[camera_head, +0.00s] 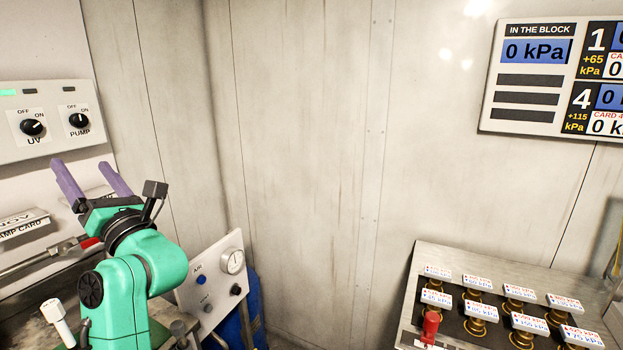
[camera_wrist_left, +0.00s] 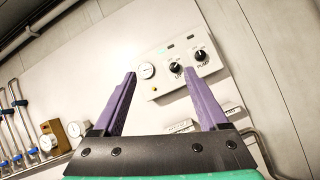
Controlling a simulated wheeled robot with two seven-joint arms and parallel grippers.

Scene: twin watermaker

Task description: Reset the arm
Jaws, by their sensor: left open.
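My left arm is green and comes in at the lower left of the head view. Its gripper (camera_head: 92,182) has two purple fingers, which stand apart with nothing between them. They point up, below the control panel (camera_head: 50,118) with the UV knob (camera_head: 32,127) and the PUMP knob (camera_head: 78,120). In the left wrist view the open fingers (camera_wrist_left: 165,100) frame the wall, and the control panel (camera_wrist_left: 180,68) shows beyond them. I cannot tell the exact gap to the panel. My right gripper is in neither view.
A panel with a gauge (camera_head: 233,261) stands just right of my left arm. At the lower right is a bench (camera_head: 590,300) with several labelled brass fittings and a red handle (camera_head: 431,325). A pressure display (camera_head: 527,85) hangs at the upper right. The middle wall is bare.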

